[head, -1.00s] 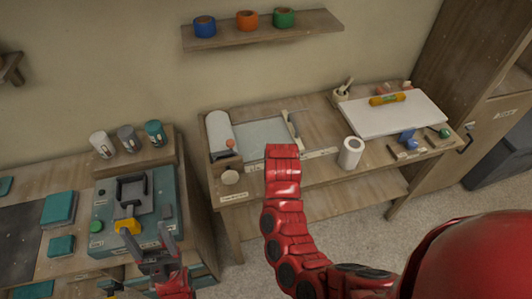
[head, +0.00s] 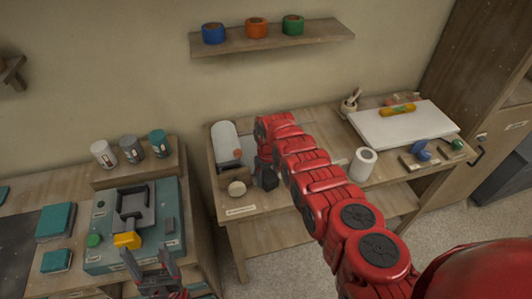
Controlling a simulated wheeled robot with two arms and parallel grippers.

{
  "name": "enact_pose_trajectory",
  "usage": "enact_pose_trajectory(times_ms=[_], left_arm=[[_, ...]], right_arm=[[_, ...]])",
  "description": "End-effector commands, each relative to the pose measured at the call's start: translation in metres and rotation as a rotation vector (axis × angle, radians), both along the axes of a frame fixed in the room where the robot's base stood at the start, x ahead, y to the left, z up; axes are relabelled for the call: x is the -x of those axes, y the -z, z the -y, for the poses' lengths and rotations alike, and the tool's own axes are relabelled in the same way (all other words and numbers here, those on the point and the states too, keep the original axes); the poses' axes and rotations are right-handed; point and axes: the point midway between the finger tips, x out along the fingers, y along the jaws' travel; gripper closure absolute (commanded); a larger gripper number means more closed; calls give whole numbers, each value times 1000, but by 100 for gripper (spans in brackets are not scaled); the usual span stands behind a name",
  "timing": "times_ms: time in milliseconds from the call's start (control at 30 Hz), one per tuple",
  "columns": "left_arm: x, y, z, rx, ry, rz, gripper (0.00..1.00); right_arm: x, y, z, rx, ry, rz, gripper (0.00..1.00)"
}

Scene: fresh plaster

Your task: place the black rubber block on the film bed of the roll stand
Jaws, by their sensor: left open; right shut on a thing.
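The roll stand (head: 233,180) sits on the left part of the wooden bench, with a white roll (head: 225,140) at its left side. A strip of its grey film bed (head: 247,145) shows beside the roll; my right arm hides most of the rest. My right gripper (head: 265,172) points down over the bed's front part and is shut on a dark thing, apparently the black rubber block (head: 267,181). I cannot tell whether the block touches the bed. My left gripper (head: 147,258) is open and empty in front of the teal machine (head: 160,262).
A white paper roll (head: 363,163) stands on the bench to the right. A white board (head: 405,131) with a yellow-orange roller (head: 397,110) lies behind it. A shelf (head: 275,39) with three tape rolls hangs above. Three small cans (head: 131,148) stand at the left.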

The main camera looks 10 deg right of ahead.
Motion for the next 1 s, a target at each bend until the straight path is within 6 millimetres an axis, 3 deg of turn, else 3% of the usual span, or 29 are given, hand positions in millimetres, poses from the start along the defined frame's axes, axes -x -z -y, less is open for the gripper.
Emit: enact_pose_trajectory(times_ms=[1000], left_arm=[[0, 7, 0, 0, 0, 0, 31]], right_arm=[[-5, -3, 6, 1, 25, 1, 100]])
